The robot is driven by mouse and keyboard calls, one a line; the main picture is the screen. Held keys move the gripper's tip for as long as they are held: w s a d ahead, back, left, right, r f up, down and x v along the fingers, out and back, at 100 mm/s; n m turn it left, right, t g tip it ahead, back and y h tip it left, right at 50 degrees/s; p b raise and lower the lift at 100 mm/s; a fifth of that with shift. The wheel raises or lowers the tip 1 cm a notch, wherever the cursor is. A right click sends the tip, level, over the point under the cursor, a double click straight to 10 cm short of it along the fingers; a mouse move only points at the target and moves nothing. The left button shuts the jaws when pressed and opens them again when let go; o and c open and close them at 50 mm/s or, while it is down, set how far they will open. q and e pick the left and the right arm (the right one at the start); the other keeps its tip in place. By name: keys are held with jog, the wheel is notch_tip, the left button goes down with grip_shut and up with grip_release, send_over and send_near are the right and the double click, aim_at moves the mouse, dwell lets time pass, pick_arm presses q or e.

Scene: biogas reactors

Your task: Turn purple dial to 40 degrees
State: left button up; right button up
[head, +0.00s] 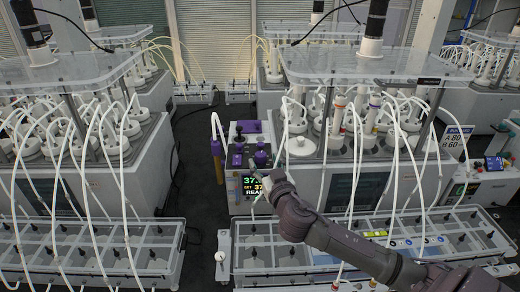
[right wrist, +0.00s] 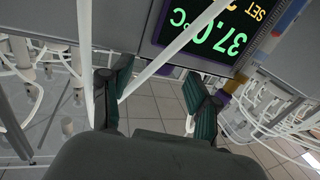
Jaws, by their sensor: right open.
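A purple dial (head: 261,157) stands on top of the control box between the reactor benches in the head view. A second purple knob (head: 238,160) sits just left of it. Below them a display (head: 250,183) on the box front reads about 37 and a SET line. It shows upside down in the right wrist view (right wrist: 208,35), reading 37.0 °C. My right gripper (right wrist: 158,75) is open, in front of the box near the display. A white tube crosses between its fingers in the wrist view. The dial's angle is too small to read. My left gripper is out of view.
White tubes (head: 353,150) hang from the reactor on the right. Clear-lidded trays (head: 85,225) lie along the front left, and another stretches behind my right arm. Another reactor bench (head: 130,165) stands to the left. A dark floor gap lies left of the box.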

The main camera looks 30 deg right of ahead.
aim_at(260, 158)
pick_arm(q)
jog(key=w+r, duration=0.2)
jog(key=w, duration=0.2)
pick_arm(e)
jog(key=p+x, duration=0.1)
jog(key=x, duration=0.2)
jog(key=shift+w+d+r, duration=0.1)
jog(key=shift+w, duration=0.6)
jog(key=shift+c, duration=0.2)
grip_shut()
jog(key=m+g+h+b, duration=0.1)
jog(key=h+b, duration=0.1)
jog(key=m+g+h+b, duration=0.1)
jog(key=m+h+b, duration=0.1)
jog(key=b, duration=0.1)
jog(key=m+g+h+b, duration=0.1)
jog(key=h+b, duration=0.1)
jog(key=shift+f+m+g+h+b, duration=0.25)
jog(key=shift+m+g+h+b, duration=0.05)
jog(key=shift+m+b, duration=0.1)
jog(key=shift+d+r+m+g+h, duration=0.1)
jog(key=shift+r+m+g+h, duration=0.1)
jog(key=shift+m+g+h, duration=0.1)
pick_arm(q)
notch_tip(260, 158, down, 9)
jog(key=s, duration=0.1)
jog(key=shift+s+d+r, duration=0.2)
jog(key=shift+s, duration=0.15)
pick_arm(e)
jog(key=shift+r, duration=0.1)
